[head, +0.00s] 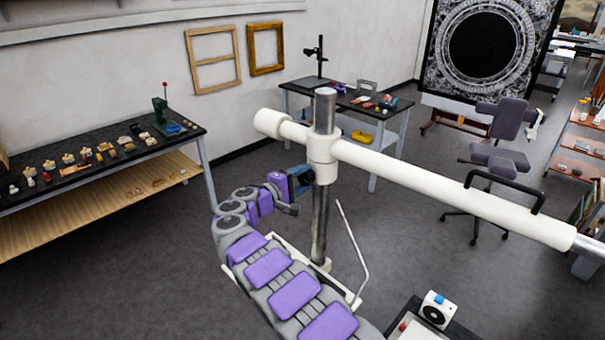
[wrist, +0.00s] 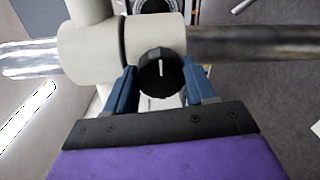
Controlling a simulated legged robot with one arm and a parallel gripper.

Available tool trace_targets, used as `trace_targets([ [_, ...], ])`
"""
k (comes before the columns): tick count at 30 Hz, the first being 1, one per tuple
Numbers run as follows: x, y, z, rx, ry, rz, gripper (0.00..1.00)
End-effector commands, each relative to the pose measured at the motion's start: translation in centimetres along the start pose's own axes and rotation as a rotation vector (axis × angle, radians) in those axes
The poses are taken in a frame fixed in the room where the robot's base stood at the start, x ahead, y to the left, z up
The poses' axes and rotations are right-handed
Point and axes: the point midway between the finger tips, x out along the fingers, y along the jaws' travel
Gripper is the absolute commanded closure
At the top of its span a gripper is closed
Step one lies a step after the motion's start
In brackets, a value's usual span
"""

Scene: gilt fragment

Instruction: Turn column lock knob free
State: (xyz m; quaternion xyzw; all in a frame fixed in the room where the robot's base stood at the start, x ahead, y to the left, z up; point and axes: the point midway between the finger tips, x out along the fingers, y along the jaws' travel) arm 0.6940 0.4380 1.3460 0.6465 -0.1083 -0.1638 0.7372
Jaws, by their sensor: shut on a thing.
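The column lock knob (wrist: 160,74) is a black round knob with a white line on its face, and the line points about straight up in the wrist view. It sits on the cream collar (wrist: 88,46) around the metal column (wrist: 255,42). My gripper (wrist: 161,85) has its two blue fingers on either side of the knob, shut on it. In the head view my gripper (head: 301,180) reaches the collar (head: 322,160) on the upright column (head: 320,215) from the left. The knob is hidden there behind the collar and fingers.
A long cream crossarm (head: 440,178) runs from the collar to the right. A thin white bent rod (head: 354,260) stands beside the column base. A workbench (head: 110,158) with small items is at the left, another table (head: 345,98) behind. An office chair (head: 497,160) stands right.

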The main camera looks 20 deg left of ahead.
Motion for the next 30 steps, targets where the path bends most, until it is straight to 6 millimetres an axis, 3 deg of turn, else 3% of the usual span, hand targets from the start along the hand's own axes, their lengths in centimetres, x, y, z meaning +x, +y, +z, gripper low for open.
trace_targets([
  [12, -0.2, -0.14, -0.27, -0.202, -0.003, -0.003, 0.76],
  [29, -0.21, -0.37, -0.3, -0.235, -0.004, -0.005, 0.76],
  [30, -0.2, -0.38, -0.3, -0.235, -0.004, -0.005, 0.45],
])
